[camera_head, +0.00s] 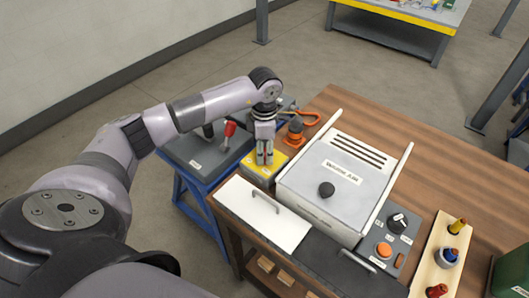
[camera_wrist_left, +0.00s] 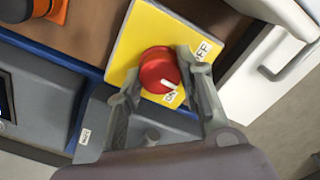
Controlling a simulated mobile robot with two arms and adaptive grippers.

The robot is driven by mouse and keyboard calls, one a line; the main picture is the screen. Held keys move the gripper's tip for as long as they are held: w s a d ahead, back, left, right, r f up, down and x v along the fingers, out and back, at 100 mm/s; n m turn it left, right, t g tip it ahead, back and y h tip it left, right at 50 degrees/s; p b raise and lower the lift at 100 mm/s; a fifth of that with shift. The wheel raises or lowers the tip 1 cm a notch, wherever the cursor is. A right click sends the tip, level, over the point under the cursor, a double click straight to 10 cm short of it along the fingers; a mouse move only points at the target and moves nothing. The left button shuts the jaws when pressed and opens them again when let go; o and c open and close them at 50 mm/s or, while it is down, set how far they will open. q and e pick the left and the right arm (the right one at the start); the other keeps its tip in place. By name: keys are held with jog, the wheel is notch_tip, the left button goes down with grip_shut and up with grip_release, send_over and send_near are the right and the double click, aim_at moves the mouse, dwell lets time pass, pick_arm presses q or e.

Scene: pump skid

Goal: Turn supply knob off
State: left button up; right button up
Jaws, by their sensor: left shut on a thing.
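The supply knob is a round red knob (camera_wrist_left: 160,69) with a white pointer mark, on a yellow plate (camera_wrist_left: 126,68) with ON and OFF labels. The pointer mark points toward the ON label (camera_wrist_left: 170,97). The OFF label (camera_wrist_left: 204,50) is at the plate's upper right in the left wrist view. My left gripper (camera_wrist_left: 160,72) is shut on the knob, a finger on each side. In the head view my left gripper (camera_head: 264,160) points down onto the yellow box (camera_head: 254,169) and hides the knob. My right gripper is not in view.
A grey cabinet (camera_head: 350,170) with a black knob stands right of the yellow box. A blue-legged stand with a red lever (camera_head: 229,129) is on the left. A white handled panel (camera_head: 245,222) lies in front.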

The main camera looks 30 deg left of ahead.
aim_at(265, 152)
pick_arm(q)
jog(key=n+b, duration=0.1)
jog(key=n, duration=0.3)
jog(key=shift+n, duration=0.3)
jog(key=shift+n+b, duration=0.35)
jog(key=shift+n, duration=2.15)
jog(key=o, duration=1.2)
jog(key=shift+c, duration=0.2)
jog(key=shift+r, duration=0.15)
notch_tip(265, 152, up, 12)
jog(key=shift+f, duration=0.2)
